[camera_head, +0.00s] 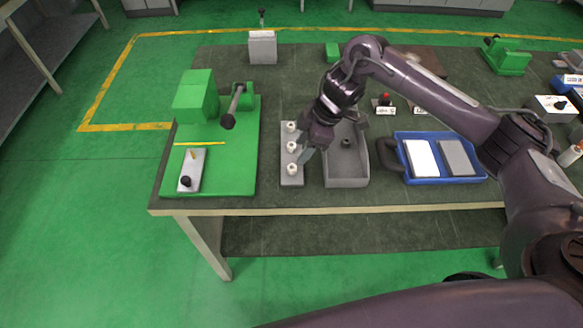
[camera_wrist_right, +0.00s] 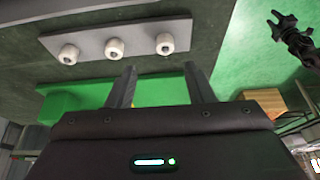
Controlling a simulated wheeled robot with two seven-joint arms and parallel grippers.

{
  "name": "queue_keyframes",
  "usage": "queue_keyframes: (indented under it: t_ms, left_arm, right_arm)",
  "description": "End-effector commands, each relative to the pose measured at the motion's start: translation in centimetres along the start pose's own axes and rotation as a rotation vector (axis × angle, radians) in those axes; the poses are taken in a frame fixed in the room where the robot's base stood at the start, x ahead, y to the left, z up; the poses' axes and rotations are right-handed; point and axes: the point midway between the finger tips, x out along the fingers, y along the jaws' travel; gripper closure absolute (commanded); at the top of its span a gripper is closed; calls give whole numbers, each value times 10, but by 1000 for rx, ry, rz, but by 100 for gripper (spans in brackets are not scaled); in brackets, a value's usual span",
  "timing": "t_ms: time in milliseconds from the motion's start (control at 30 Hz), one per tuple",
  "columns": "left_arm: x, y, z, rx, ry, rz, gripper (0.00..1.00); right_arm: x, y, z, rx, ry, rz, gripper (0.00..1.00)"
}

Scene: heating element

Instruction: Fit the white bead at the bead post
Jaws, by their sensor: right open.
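Three white beads stand in a row on a narrow grey plate, the near (camera_head: 292,169), middle (camera_head: 291,147) and far (camera_head: 290,127). In the right wrist view they line a grey strip, at left (camera_wrist_right: 68,55), middle (camera_wrist_right: 114,48) and right (camera_wrist_right: 165,43). My right gripper (camera_head: 303,153) is close to the right side of the plate, partly over it; its fingers (camera_wrist_right: 160,85) are apart with nothing between them. A small grey block (camera_head: 191,169) with a brass pin and a black knob sits on the green base; I cannot tell whether it bears the bead post.
The green base (camera_head: 230,180) carries a green housing and a dark-tipped rod. A grey open bin (camera_head: 347,182) stands right of the bead plate. A blue tray (camera_head: 440,181) with white and grey pads lies further right. The table's front edge is clear.

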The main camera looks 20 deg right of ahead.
Motion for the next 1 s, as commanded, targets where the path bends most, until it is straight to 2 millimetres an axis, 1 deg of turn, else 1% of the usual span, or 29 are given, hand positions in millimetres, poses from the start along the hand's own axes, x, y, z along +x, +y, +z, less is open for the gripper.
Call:
queue_keyframes:
  t_ms: [33, 167, 333, 433, 567, 767, 1000]
  left_arm:
    - [-2, 0, 0, 0, 0, 0, 64]
    - [-8, 0, -1, 0, 0, 1, 64]
    - [-21, 1, -2, 0, 0, 1, 64]
    - [-22, 1, -2, 0, 0, 2, 64]
    - [-22, 3, -2, -1, 0, 4, 64]
    - [-22, 3, -2, -1, 0, 4, 64]
    - [-22, 3, -2, -1, -1, 4, 64]
  right_arm:
    - [6, -1, -1, -1, 0, -2, 52]
    - [20, -3, 0, -1, 0, -3, 52]
    - [43, -10, 4, -2, -1, -2, 52]
    - [58, -9, 4, -2, 1, -1, 52]
    - [67, -8, 4, -4, 1, 1, 52]
    - [67, -8, 4, -4, 2, 3, 52]
    - [67, -8, 4, -4, 2, 3, 84]
